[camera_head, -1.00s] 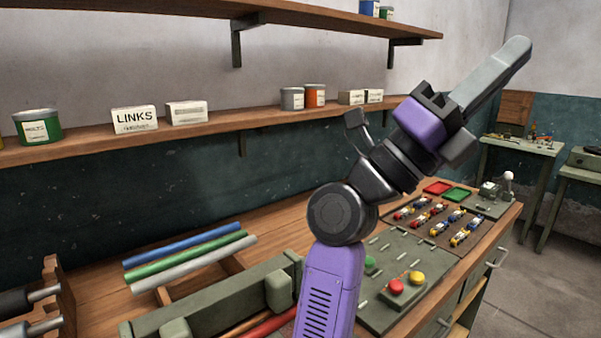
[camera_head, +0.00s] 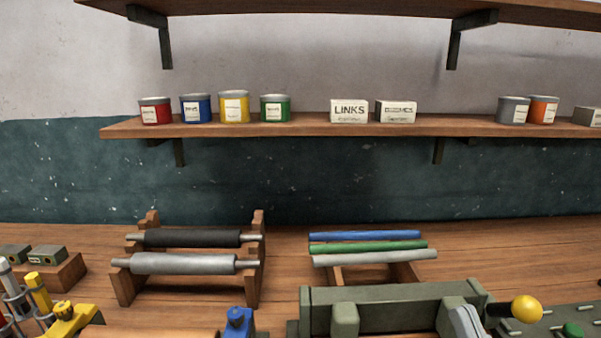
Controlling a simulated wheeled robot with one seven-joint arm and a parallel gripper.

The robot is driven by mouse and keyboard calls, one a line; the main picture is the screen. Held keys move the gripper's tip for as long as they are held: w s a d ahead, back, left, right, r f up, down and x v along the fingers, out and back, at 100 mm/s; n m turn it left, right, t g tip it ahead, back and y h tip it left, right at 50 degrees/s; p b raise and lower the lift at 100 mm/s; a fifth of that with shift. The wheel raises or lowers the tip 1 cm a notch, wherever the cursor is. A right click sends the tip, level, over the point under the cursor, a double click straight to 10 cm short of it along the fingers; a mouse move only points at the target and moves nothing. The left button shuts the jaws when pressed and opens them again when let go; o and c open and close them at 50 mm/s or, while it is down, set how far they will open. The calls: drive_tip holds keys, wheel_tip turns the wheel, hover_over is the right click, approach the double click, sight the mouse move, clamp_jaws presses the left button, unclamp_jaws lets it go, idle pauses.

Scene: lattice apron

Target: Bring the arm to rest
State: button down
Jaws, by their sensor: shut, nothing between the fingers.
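No part of my arm or my gripper can be identified in the head view now, so how the gripper stands cannot be seen. The view faces the wooden bench (camera_head: 290,262) against the wall.
On the bench are a rack with two rollers (camera_head: 190,263), coloured rods (camera_head: 368,247), a green-grey machine (camera_head: 390,298) and a yellow ball knob (camera_head: 527,309). A wall shelf (camera_head: 300,128) with cans and boxes runs above. Bare bench shows around the rods.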

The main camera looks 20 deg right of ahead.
drive_tip(key=s+a+f+g+y, duration=0.1)
drive_tip(key=s+a+f+g, duration=0.2)
drive_tip(key=s+f, duration=0.7)
drive_tip(key=s+a+f+g+y, duration=0.1)
drive_tip(key=s+a+f+g, duration=0.3)
drive_tip(key=s+f+g, duration=0.3)
wheel_tip(320, 180, down, 6)
drive_tip(key=s, duration=0.2)
drive_tip(key=shift+s+r, duration=0.2)
drive_tip(key=shift+s, duration=0.15)
drive_tip(key=shift+a, duration=0.1)
